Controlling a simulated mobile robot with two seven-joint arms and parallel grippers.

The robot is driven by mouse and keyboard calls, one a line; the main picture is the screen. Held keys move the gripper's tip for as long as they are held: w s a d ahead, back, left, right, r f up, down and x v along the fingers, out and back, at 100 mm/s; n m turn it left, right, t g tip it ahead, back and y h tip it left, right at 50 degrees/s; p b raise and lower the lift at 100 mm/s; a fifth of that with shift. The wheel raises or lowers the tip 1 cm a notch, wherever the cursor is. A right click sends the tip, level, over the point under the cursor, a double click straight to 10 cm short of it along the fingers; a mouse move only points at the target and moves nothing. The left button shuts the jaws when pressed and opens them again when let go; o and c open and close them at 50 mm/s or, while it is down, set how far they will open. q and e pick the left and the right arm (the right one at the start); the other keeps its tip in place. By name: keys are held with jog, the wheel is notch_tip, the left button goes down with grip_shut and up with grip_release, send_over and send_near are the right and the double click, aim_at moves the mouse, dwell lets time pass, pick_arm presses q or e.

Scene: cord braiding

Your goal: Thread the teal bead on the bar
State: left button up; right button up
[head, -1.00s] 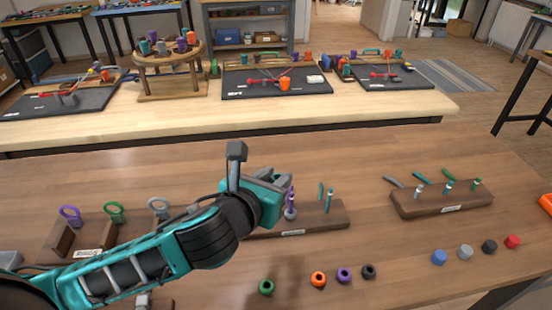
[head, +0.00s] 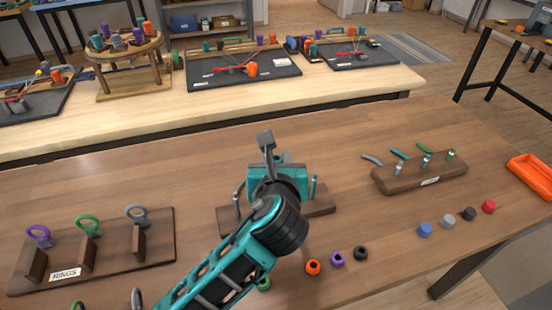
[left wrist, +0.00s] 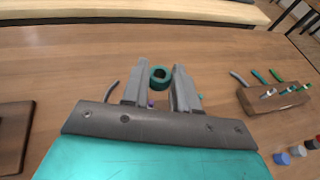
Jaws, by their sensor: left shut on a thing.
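My left gripper (left wrist: 160,88) is shut on the teal bead (left wrist: 160,68), a ring whose dark hole shows between the fingertips in the left wrist view. In the head view my left gripper (head: 277,172) is over the middle wooden board (head: 325,207) and hides its centre and the bead. A grey bar (head: 238,195) and a teal bar (head: 314,186) stand on either side of the gripper. A bit of purple (left wrist: 150,104) shows below the bead in the wrist view. I cannot tell whether the bead is around a bar. My right gripper is not in view.
A rings board (head: 157,240) stands at the left. A wooden block (head: 405,182) with several small bars stands at the right. An orange tray (head: 532,176) is at the far right.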

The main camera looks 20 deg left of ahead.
pick_arm(q)
notch_tip(320, 180, down, 6)
jog(key=b, duration=0.3)
dwell(0.6)
jog(key=o, duration=0.4)
grip_shut()
jog(key=shift+f, duration=1.15)
dwell(0.5)
